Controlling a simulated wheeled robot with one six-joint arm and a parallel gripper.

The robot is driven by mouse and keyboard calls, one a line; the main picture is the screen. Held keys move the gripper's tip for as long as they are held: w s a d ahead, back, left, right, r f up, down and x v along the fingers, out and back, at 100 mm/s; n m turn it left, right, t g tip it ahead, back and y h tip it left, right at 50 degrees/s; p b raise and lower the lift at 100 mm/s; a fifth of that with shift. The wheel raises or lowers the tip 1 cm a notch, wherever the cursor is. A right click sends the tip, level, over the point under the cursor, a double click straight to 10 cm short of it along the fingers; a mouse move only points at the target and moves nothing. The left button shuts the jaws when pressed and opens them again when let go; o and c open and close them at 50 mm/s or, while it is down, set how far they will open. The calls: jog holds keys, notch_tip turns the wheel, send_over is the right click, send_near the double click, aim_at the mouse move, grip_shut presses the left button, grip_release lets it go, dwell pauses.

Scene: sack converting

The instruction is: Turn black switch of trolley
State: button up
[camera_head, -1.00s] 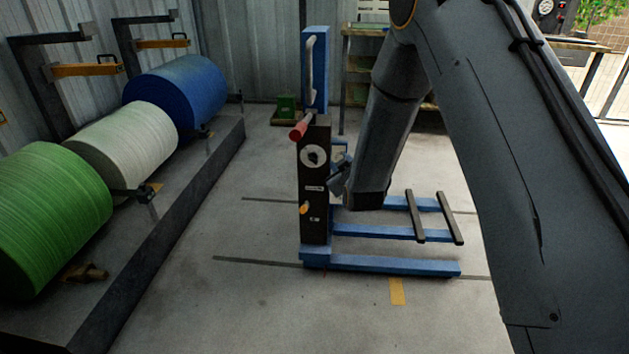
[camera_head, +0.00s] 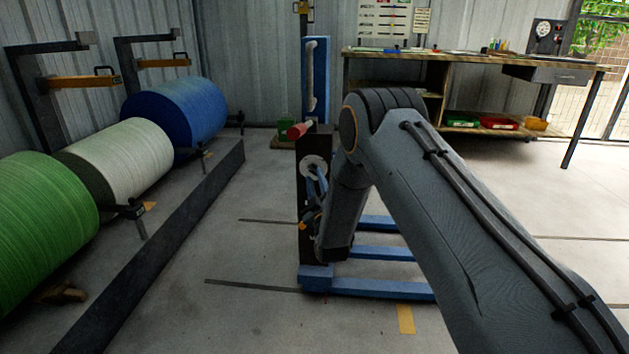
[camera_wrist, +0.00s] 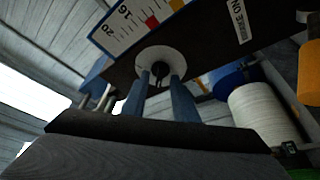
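The trolley has a dark column (camera_head: 312,143) on a blue base (camera_head: 380,288), standing mid-floor in the head view. A white round plate (camera_head: 311,161) is on the column's face. In the wrist view the plate (camera_wrist: 154,60) carries the small black switch (camera_wrist: 159,79) at its centre. My gripper (camera_wrist: 160,80) is open, its two blue fingers on either side of the switch, close to the plate. A gap shows between the fingers; I cannot tell whether either touches the switch. In the head view my gripper (camera_head: 317,180) is at the column's face, and the switch is hidden.
Green (camera_head: 45,220), white (camera_head: 125,160) and blue (camera_head: 180,108) rolls line the left. A workbench (camera_head: 460,60) stands behind at right. Floor between rolls and trolley is clear.

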jog(key=shift+x, duration=0.85)
grip_shut()
